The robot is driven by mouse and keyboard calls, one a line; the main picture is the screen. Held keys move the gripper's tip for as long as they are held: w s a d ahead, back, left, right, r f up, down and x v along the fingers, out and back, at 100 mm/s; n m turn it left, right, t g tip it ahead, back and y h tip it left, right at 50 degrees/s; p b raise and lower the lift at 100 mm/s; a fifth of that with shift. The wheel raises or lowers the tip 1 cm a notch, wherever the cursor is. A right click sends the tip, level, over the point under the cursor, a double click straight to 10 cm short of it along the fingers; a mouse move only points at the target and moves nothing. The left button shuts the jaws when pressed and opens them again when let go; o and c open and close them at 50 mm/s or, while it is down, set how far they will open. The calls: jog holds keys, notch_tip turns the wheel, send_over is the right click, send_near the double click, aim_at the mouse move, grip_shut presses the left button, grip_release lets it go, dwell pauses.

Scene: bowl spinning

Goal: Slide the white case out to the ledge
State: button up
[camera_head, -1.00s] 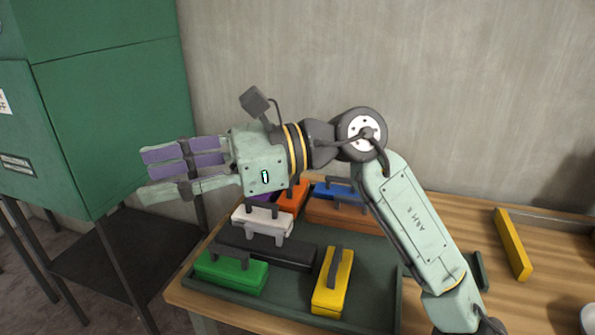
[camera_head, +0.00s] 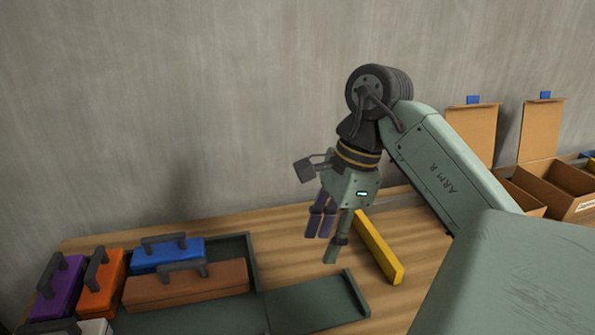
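The white case (camera_head: 95,327) shows only as a strip at the bottom left edge of the head view; most of it is cut off. It lies in the dark green tray (camera_head: 235,250) with other cases. A flat green ledge (camera_head: 318,300) with a raised end lip sticks out from the tray's right side, with nothing on its visible part. My gripper (camera_head: 323,246) hangs fingers down above the table, right of the tray and far from the white case. Its purple and pale green fingers stand apart with nothing between them.
Purple (camera_head: 62,285), orange (camera_head: 100,280), blue (camera_head: 167,255) and brown (camera_head: 185,285) handled cases crowd the tray's back left. A yellow bar (camera_head: 379,246) lies on the table (camera_head: 290,225) just right of my gripper. Open cardboard boxes (camera_head: 552,185) stand at the right.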

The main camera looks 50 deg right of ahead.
jog(key=shift+s+d, duration=0.1)
jog(key=shift+s, duration=0.25)
send_near(46, 324)
jog(key=shift+s+d+f+p, duration=0.1)
jog(key=shift+f+p, duration=0.35)
jog(key=b+x, duration=0.3)
jog(key=x, duration=0.1)
jog(key=b+x, duration=0.3)
jog(key=x, duration=0.1)
jog(key=shift+w+a+r, duration=0.15)
jog(key=shift+w+a, duration=0.05)
jog(key=shift+c, duration=0.5)
grip_shut()
dwell(0.4)
